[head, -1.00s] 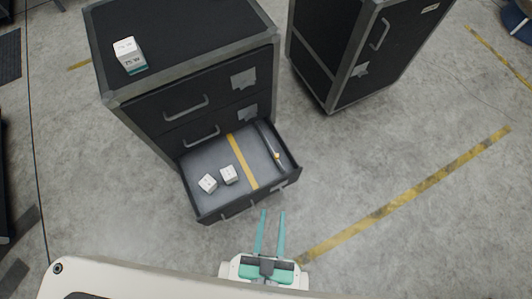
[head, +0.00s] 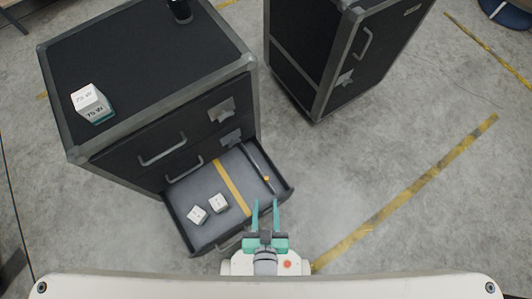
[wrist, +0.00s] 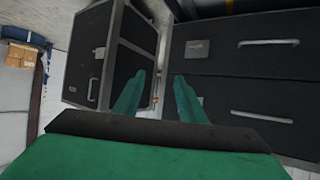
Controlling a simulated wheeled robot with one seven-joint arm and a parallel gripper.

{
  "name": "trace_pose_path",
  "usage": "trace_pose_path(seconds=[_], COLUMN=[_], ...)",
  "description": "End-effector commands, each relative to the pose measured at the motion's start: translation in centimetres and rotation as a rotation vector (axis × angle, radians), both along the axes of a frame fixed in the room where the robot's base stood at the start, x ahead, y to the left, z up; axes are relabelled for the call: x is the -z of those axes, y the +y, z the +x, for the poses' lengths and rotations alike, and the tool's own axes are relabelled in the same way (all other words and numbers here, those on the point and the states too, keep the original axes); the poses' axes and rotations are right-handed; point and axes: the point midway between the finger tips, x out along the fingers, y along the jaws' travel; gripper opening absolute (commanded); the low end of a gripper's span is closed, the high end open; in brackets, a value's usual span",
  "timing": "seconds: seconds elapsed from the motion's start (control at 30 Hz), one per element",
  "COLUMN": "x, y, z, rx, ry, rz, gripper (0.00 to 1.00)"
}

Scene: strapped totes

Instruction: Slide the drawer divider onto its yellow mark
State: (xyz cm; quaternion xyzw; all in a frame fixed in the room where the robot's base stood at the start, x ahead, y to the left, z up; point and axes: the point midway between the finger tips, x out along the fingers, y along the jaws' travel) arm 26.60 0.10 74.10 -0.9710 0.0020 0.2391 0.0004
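The open drawer (head: 186,236) juts from the black cabinet in the head view. Its yellow mark (head: 233,188) is a stripe across the drawer floor. The divider (head: 257,167) is a thin dark strip with a small orange spot, standing to the right of the mark, near the drawer's right wall. My gripper (head: 265,205) is open and empty at the drawer's front right corner; I cannot tell its height. The wrist view shows its two teal fingers (wrist: 155,97) apart with nothing between them; the divider cannot be made out there.
A white box (head: 92,103) and a dark cup-like object (head: 180,11) stand on the cabinet (head: 140,65). Another black cabinet (head: 312,60) stands behind right. The floor to the right is clear.

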Motion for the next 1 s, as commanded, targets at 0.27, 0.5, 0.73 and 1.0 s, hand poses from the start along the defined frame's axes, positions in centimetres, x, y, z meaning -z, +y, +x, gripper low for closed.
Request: trace_pose_path(seconds=[0.27, 0.5, 0.73, 1.0], x=[10.3, 17.0, 21.2, 23.1], y=[0.0, 0.1, 0.2, 0.1], z=[4.3, 8.1, 11.8, 16.2], rx=[0.001, -0.001, -0.003, -0.004], ry=[0.236, 0.442, 0.642, 0.874], rz=[0.004, 0.005, 0.004, 0.004], gripper=[0.37, 0.37, 0.37, 0.37])
